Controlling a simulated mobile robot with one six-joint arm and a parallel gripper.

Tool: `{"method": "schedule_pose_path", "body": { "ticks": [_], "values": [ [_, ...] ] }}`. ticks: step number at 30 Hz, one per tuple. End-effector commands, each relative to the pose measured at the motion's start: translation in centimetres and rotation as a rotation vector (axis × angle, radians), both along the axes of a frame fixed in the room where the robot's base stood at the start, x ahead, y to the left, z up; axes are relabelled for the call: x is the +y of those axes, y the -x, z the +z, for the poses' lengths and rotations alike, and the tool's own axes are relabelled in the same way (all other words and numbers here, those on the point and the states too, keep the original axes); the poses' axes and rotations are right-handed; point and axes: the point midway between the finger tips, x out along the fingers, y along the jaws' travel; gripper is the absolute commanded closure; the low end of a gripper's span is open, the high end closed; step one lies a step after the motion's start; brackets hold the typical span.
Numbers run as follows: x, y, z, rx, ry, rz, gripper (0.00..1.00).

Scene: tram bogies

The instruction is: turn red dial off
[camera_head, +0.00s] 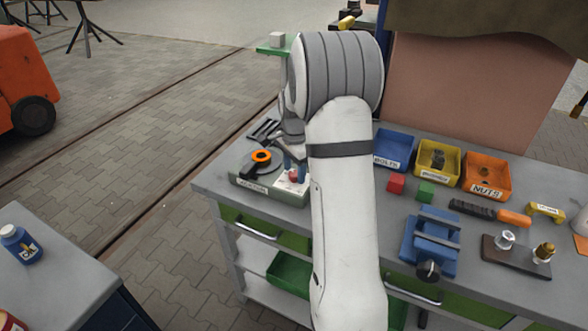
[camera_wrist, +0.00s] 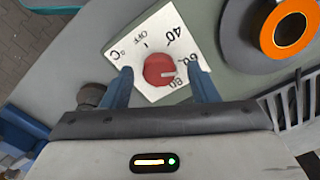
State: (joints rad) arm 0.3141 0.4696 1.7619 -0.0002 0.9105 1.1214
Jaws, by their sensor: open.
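The red dial (camera_wrist: 156,70) sits on a white scale plate (camera_wrist: 148,46) marked OFF, 40, 60 and 80. Its white pointer mark faces right in the wrist view, around the 60 and 80 marks and away from OFF. My gripper (camera_wrist: 160,74) is open, with one blue finger on each side of the dial. Gaps show between the fingers and the dial. In the head view the dial (camera_head: 293,176) shows at the front right of the grey-green heater box (camera_head: 270,192), with my gripper (camera_head: 292,164) over it. My arm hides part of the bench there.
Blue, yellow and orange bins (camera_head: 487,185) stand at the back right. A blue vise (camera_head: 430,240) stands right of my arm.

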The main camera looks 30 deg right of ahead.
Motion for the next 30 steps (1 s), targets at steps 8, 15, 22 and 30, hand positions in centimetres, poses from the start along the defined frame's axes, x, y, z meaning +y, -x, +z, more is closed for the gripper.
{"method": "schedule_pose_path", "body": {
  "ticks": [8, 15, 22, 30],
  "values": [
    [0.06, 0.01, -0.73, 0.0, 0.0, 0.001, 0.46],
    [0.09, 0.0, -0.71, 0.0, 0.0, 0.002, 0.58],
    [0.11, -0.01, -0.69, -0.001, 0.0, 0.002, 0.77],
    [0.14, -0.04, -0.68, -0.001, 0.001, 0.005, 0.91]
  ]
}}
